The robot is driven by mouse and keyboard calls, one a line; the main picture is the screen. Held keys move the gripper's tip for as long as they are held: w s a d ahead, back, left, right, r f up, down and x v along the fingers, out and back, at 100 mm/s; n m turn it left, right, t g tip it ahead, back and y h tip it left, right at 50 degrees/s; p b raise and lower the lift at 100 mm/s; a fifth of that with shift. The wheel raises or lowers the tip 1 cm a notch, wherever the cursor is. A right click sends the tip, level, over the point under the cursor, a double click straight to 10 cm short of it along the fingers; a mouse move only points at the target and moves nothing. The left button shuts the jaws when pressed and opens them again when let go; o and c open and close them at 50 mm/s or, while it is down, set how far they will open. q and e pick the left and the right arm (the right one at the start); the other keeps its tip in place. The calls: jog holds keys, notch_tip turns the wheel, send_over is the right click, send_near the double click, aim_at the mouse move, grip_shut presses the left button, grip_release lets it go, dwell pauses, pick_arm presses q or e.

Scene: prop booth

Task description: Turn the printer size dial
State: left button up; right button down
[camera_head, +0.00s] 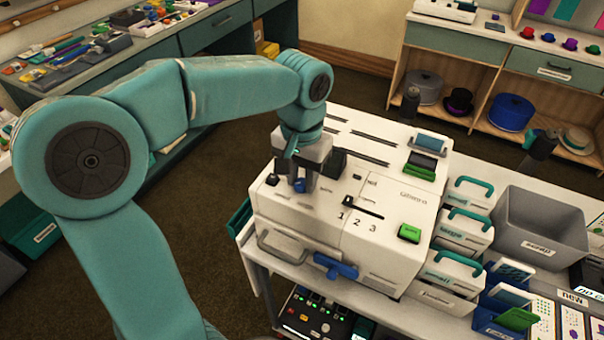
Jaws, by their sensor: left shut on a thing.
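The white printer (385,262) stands on a white cart in the middle of the view. Its top has a slider slot (362,208) above the printed numbers 1, 2 and 3, a green button (409,233) and a small black knob (272,180). My left gripper (302,184) points down at the left part of the printer's top. It is shut on a small blue dial (299,186), which is partly hidden by the fingers. I cannot read any marking around the dial. My right gripper is not in view.
A blue handle (336,267) sticks out from the printer's front. White boxes with teal handles (466,225) and a grey bin (540,232) stand to the right. Shelves with hats (458,102) are behind. A cluttered workbench (205,22) is at upper left.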

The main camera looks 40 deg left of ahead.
aim_at(301, 182)
pick_arm(q)
jog(key=shift+r, duration=0.1)
jog(key=o, duration=1.1)
jog(key=shift+s, duration=0.1)
jog(key=shift+c, duration=0.2)
jog(key=shift+r, duration=0.4)
notch_tip(301, 182, up, 16)
jog(key=p, duration=0.2)
jog(key=shift+f, duration=0.2)
